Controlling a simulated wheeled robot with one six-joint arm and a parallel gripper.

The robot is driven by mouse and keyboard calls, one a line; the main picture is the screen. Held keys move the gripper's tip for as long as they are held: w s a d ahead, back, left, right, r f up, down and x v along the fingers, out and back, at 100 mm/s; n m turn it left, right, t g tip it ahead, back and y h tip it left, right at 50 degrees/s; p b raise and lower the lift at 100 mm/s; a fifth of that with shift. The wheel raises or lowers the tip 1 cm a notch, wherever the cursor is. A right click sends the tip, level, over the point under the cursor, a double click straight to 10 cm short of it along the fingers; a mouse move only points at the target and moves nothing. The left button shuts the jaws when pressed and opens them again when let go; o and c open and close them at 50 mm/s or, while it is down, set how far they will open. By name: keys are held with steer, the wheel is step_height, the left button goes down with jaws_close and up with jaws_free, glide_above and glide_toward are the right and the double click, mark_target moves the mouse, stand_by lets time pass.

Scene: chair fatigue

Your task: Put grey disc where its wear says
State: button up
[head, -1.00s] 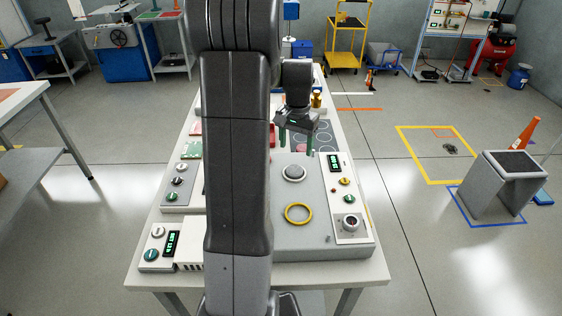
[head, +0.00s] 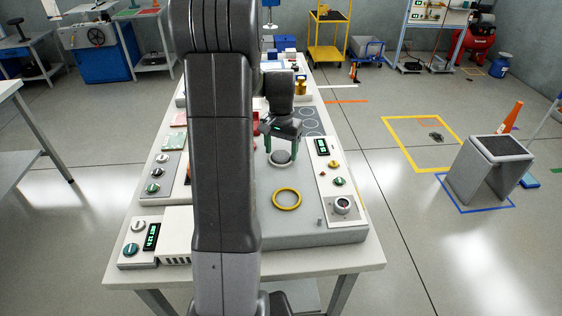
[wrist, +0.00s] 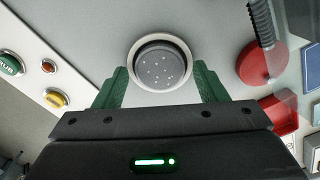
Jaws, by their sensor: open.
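The grey disc (wrist: 160,65) fills the middle of the wrist view, seated inside a pale ring-shaped holder (wrist: 186,50) on a grey machine top. Its face carries several small light specks. In the head view the disc (head: 281,157) sits just below my gripper (head: 282,149). My gripper (wrist: 160,88) is open, with its green fingers on either side of the holder. From these views I cannot tell whether the fingers touch it. Nothing is held.
A yellow ring (head: 287,199) lies on the machine top nearer me. A control panel (head: 338,180) with a display, buttons and a dial stands to the right. Dark circular outlines (head: 310,121) show behind the gripper. A red round part (wrist: 262,64) is close to the right finger.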

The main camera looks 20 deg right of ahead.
mark_target(281, 155)
steer(key=shift+c, duration=0.3)
steer(key=c, duration=0.8)
steer(key=shift+o, duration=0.2)
steer(key=shift+r, duration=0.15)
steer(key=shift+r+p, duration=1.95)
steer(key=shift+r, duration=0.45)
